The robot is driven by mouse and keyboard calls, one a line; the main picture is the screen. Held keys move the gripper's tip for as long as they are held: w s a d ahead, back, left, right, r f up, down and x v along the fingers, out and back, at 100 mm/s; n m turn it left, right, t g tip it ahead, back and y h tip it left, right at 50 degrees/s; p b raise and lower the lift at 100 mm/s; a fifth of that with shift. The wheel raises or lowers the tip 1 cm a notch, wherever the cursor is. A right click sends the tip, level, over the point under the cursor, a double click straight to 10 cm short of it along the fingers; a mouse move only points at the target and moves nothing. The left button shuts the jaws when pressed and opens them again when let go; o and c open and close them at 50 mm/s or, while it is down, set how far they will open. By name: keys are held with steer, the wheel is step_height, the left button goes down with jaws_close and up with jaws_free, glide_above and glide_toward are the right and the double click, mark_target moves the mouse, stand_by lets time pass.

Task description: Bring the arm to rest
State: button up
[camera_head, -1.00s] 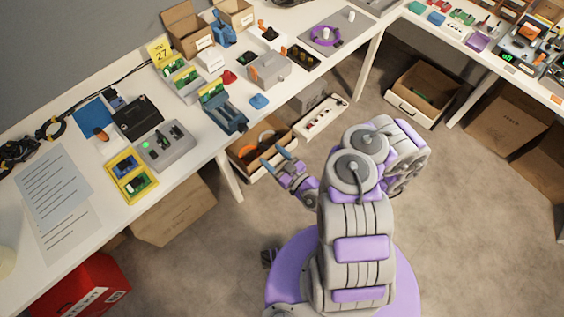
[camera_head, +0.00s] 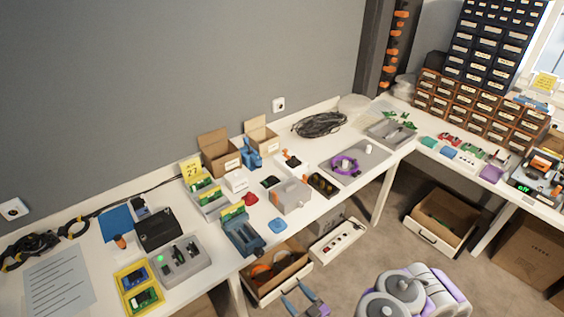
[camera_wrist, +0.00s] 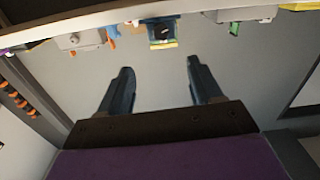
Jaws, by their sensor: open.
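My gripper (camera_head: 301,300) is at the bottom of the head view, in front of the bench's front edge and over the open drawer area. Its two blue-grey fingers stand apart with nothing between them. In the wrist view my gripper (camera_wrist: 158,85) also shows both fingers spread and empty, with plain grey wall beyond. My folded grey and purple arm shows at the bottom right of the head view. The rest of the arm is out of frame.
The white bench (camera_head: 330,207) carries small devices, trays and open cartons. Below its edge are an open drawer (camera_head: 272,292) and a power strip (camera_head: 338,241). Bare floor (camera_head: 385,250) lies between.

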steer(key=a+r+n+g+y, duration=0.3)
steer(key=a+r+n+y, duration=0.2)
steer(key=r+n, duration=0.45)
steer(key=a+r+n+g+y, duration=0.45)
steer(key=r+n, duration=0.35)
steer(key=r, duration=0.2)
steer(key=s+a+r+n+g, duration=0.4)
steer(key=s+r+n+g, duration=0.8)
steer(key=n, duration=0.8)
steer(key=s+d+n+g+h, duration=0.45)
steer(key=s+n+h, duration=0.55)
steer(key=n, duration=0.7)
steer(key=s+d+r+n+t+h, duration=0.1)
steer(key=d+r+n+t+h, duration=0.1)
steer(key=d, duration=0.5)
steer(key=s+d+r+n+t+h, duration=0.1)
steer(key=d+r+n+t+h, duration=0.1)
steer(key=d+n+t+h, duration=0.3)
steer(key=d+n+h, duration=0.2)
steer(key=d+n, duration=0.1)
steer(key=shift+s, duration=0.3)
steer(key=shift+h, duration=0.25)
